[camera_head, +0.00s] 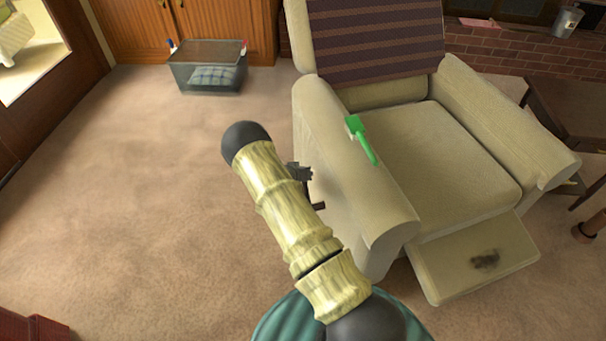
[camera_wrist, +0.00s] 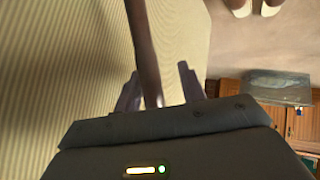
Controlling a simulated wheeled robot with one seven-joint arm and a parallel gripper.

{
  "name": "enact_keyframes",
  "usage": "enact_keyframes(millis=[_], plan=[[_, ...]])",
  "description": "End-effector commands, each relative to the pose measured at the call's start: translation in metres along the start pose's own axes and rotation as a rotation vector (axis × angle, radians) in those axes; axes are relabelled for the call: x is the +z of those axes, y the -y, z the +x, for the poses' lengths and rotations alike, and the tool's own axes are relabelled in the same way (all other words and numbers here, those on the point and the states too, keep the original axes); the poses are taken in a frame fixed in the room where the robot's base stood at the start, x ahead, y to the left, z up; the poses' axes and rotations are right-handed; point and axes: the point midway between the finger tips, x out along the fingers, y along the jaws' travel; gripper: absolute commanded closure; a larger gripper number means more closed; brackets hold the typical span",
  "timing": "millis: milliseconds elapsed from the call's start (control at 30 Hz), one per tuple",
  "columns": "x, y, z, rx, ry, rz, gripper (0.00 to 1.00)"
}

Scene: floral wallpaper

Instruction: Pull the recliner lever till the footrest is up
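The beige recliner (camera_head: 445,165) stands at the right in the head view. Its footrest (camera_head: 450,275), with a dark smudge, slopes out low at the front. The brown lever (camera_head: 319,206) is on the recliner's left side, partly hidden by my arm. My gripper (camera_head: 300,172) is beside that side, low against the armrest's outer face. In the wrist view the lever (camera_wrist: 143,45) runs down between the two fingers of my gripper (camera_wrist: 158,78). The fingers are apart, with a gap between the lever and the right finger. The lever looks close to the left finger; contact cannot be told.
A green brush-like object (camera_head: 361,138) lies on the near armrest. A striped throw (camera_head: 375,40) covers the backrest. A clear bin (camera_head: 208,68) stands by the wooden cabinet (camera_head: 225,25). A dark side table (camera_head: 568,110) is at the right. The carpet at left is clear.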

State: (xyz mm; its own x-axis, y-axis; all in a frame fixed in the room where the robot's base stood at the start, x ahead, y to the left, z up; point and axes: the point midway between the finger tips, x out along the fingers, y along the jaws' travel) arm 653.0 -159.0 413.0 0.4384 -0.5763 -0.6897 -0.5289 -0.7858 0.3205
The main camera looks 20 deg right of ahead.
Motion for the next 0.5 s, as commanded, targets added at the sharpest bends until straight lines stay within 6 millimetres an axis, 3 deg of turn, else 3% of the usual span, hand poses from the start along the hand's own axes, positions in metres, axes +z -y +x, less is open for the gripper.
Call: enact_keyframes(millis=[267, 500], plan=[[-0.002, 0.004, -0.014, -0.007, -0.001, -0.003, 0.66], [-0.004, 0.009, -0.059, -0.015, -0.006, -0.007, 0.66]])
